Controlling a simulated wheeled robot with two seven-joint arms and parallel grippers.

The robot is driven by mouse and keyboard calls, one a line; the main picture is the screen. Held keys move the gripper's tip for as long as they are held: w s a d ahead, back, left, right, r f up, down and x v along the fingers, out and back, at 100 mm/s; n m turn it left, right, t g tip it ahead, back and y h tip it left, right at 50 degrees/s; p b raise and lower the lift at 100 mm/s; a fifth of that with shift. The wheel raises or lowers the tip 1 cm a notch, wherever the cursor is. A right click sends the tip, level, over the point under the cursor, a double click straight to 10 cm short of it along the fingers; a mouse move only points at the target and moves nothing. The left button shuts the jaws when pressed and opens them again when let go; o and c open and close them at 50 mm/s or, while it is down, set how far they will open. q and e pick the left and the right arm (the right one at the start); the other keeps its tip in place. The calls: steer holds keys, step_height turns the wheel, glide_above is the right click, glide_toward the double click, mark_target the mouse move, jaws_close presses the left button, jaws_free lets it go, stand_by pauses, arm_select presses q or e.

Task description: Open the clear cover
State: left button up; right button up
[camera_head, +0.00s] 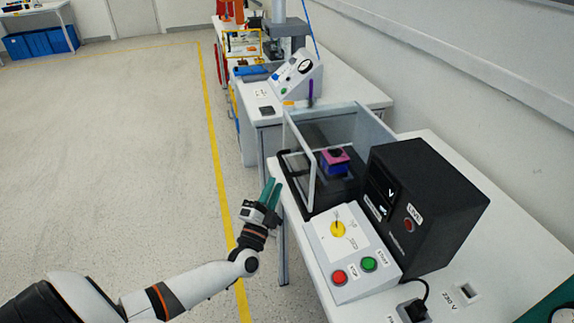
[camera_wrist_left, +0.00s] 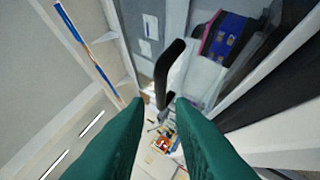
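The clear cover (camera_head: 299,149) is a box of see-through panels with pale edges, standing over a black base on the white table. Its panels also fill the upper part of the left wrist view (camera_wrist_left: 205,75). A black bar-like handle (camera_wrist_left: 170,72) shows there, its lower end in line with the gap between my fingertips. I cannot tell whether it lies between them or beyond them. My left gripper (camera_head: 271,191) has green fingers and is open, just left of the cover near the table edge. It shows in the wrist view (camera_wrist_left: 161,103). My right gripper is out of view.
A pink and blue block (camera_head: 335,161) sits inside the cover. A black meter box (camera_head: 425,205) and a sloped panel with a yellow knob (camera_head: 338,229) stand nearby. Another workbench (camera_head: 345,85) stands behind. The floor at left is clear.

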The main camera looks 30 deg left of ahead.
mark_target(283, 163)
arm_select(q)
steer(key=x, duration=0.7)
steer(key=shift+w, duration=0.4)
steer(key=shift+c, duration=0.4)
jaws_close()
